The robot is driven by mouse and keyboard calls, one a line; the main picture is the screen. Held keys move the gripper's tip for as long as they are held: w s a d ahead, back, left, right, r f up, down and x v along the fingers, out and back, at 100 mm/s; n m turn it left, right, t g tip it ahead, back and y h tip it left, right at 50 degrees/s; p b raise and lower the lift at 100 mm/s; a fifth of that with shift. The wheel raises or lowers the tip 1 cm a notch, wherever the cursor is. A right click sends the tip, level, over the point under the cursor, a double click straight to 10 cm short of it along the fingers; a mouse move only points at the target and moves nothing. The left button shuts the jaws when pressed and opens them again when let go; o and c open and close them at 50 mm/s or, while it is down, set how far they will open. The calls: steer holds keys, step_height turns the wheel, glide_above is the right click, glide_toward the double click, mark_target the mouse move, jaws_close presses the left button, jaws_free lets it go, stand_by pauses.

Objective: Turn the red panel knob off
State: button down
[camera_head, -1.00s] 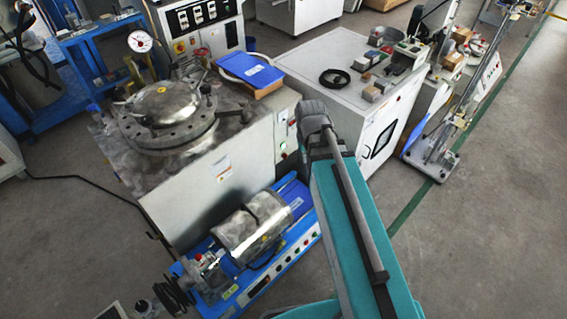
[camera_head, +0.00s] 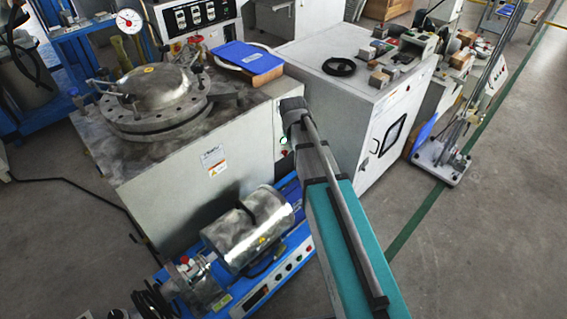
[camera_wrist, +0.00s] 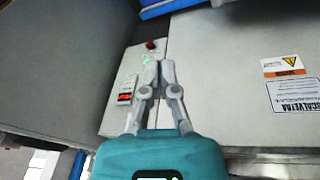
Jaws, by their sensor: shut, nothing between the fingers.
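The red panel knob (camera_wrist: 151,45) is small and round, on a light panel strip in the upper middle of the wrist view. In the head view a small red spot on the cabinet's side panel (camera_head: 285,152) appears to be the same knob. My gripper (camera_wrist: 160,63) is shut and empty, its fingertips together just below and right of the knob in the wrist picture. Whether they touch the panel cannot be told. A green light shows beside the fingertips. In the head view my arm hides the gripper's fingers.
A red rocker switch (camera_wrist: 125,98) sits lower on the same panel. The blue-based machine with a metal drum (camera_head: 246,229) stands close below the panel. A white cabinet (camera_head: 350,105) stands to the right. Open floor lies at the right.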

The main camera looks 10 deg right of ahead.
mark_target(285, 153)
steer(key=w+a+f+n+t+b, duration=0.2)
steer(key=w+a+f+n+b, duration=0.1)
steer(key=w+f+b, duration=1.4)
steer(key=shift+w+a+f+b, duration=0.15)
steer(key=shift+a+f+b, duration=0.05)
steer(key=shift+f+b, duration=0.55)
steer(key=shift+r, duration=0.1)
steer(key=w+d+b+x, duration=0.1)
steer(key=d+b+x, duration=0.1)
steer(key=b+x, duration=0.9)
steer(key=shift+w+d+f, duration=0.5)
steer(key=shift+w, duration=0.05)
steer(key=shift+w+d+f, duration=0.15)
steer(key=shift+d, duration=0.1)
steer(key=shift+f+b, duration=1.1)
steer(key=shift+b, duration=0.15)
stand_by(0.5)
steer(key=shift+r, duration=0.1)
stand_by(0.4)
